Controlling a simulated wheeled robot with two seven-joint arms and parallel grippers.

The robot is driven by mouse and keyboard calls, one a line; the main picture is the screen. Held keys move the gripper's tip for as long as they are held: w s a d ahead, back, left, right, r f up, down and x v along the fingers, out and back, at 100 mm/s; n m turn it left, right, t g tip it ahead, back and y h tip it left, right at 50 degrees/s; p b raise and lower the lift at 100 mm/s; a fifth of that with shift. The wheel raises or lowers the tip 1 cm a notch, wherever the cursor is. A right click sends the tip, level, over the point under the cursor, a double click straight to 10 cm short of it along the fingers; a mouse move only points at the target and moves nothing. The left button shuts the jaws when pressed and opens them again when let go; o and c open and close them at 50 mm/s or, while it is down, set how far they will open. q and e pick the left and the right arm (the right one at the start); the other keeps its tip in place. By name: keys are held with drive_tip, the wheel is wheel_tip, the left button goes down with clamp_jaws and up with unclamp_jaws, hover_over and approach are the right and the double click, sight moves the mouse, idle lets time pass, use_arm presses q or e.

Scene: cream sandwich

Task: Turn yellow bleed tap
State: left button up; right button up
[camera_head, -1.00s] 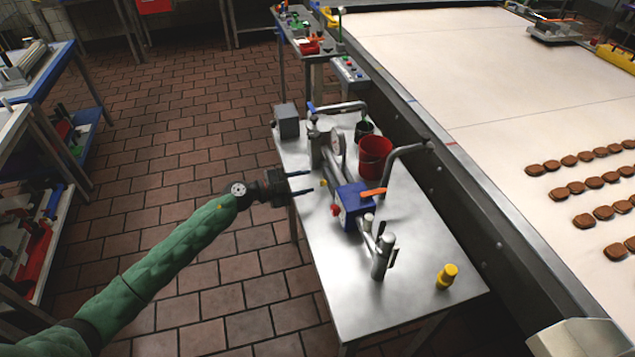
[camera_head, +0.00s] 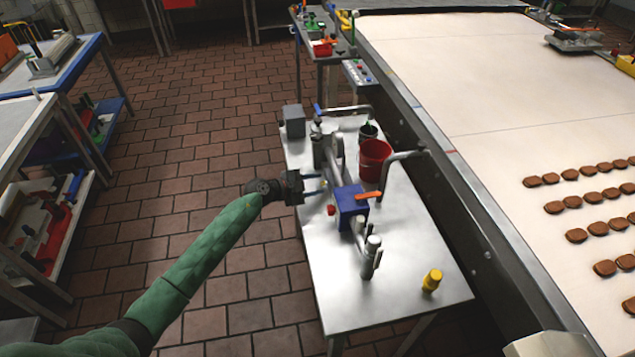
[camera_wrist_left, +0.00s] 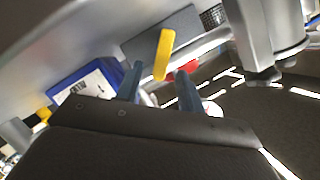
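The yellow bleed tap handle (camera_wrist_left: 164,55) shows in the left wrist view as an upright yellow lever under the metal pipework. In the head view a small yellow spot (camera_head: 331,182) by the pipe looks like the same tap. My left gripper (camera_head: 318,184) comes from the left, beside the pipe assembly. In the left wrist view the gripper (camera_wrist_left: 159,84) is open, with a finger on either side of the handle's lower end. I cannot tell whether either finger touches it. My right gripper is not in view.
A blue box (camera_head: 350,202) with an orange lever (camera_head: 368,196) and a red knob (camera_head: 331,210) sits close by. A red bucket (camera_head: 374,160) and a yellow bottle (camera_head: 432,280) stand on the metal table (camera_head: 390,305). The conveyor (camera_head: 500,100) runs along the right.

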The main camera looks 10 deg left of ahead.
use_arm(q)
drive_tip(key=shift+w+d+f, duration=0.2)
drive_tip(key=shift+w+d, duration=0.1)
drive_tip(key=shift+d, duration=0.2)
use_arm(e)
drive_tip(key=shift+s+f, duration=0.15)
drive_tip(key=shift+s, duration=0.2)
